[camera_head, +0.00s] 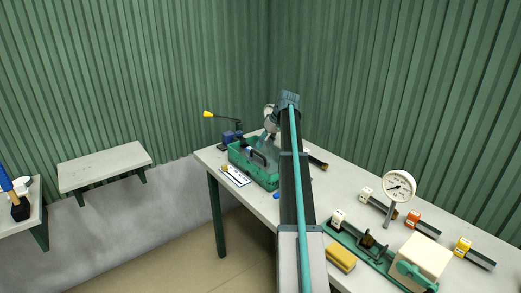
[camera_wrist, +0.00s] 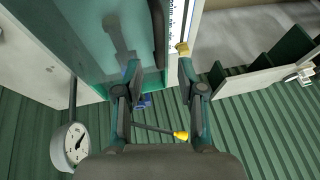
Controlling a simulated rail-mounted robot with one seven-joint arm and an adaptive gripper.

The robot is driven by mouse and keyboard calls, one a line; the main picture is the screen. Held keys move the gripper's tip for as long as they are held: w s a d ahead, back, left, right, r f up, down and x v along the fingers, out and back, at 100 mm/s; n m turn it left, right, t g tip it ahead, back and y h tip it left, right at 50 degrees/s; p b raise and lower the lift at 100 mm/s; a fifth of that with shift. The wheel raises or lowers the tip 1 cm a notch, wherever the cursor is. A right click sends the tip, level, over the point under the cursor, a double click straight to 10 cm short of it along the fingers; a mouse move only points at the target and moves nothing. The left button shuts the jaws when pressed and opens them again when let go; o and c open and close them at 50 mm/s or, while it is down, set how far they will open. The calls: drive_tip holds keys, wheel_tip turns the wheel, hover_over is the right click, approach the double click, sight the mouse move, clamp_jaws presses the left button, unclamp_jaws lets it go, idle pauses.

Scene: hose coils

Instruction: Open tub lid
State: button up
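The green tub (camera_head: 246,172) stands at the far left end of the workbench, with a dark handle (camera_head: 259,158) on its top. Its lid looks shut. In the wrist view its teal top (camera_wrist: 88,30) fills the upper left, with part of the dark handle (camera_wrist: 158,30) at the top centre and a dark shadow beside it. My gripper (camera_wrist: 159,68) is open, its two fingers spread with nothing visible held between them. The fingers appear close to the handle end; contact cannot be told. In the head view my arm hides most of the gripper.
A white card (camera_head: 234,175) lies in front of the tub. A yellow-headed lamp (camera_head: 209,115), a blue item (camera_head: 232,137) and a dial gauge (camera_wrist: 70,146) stand near it. Another gauge (camera_head: 399,186), a yellow block (camera_head: 341,257) and several fittings occupy the right of the bench (camera_head: 335,186).

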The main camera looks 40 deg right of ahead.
drive_tip(key=shift+p+x, duration=0.5)
drive_tip(key=shift+x, duration=2.05)
clamp_jaws()
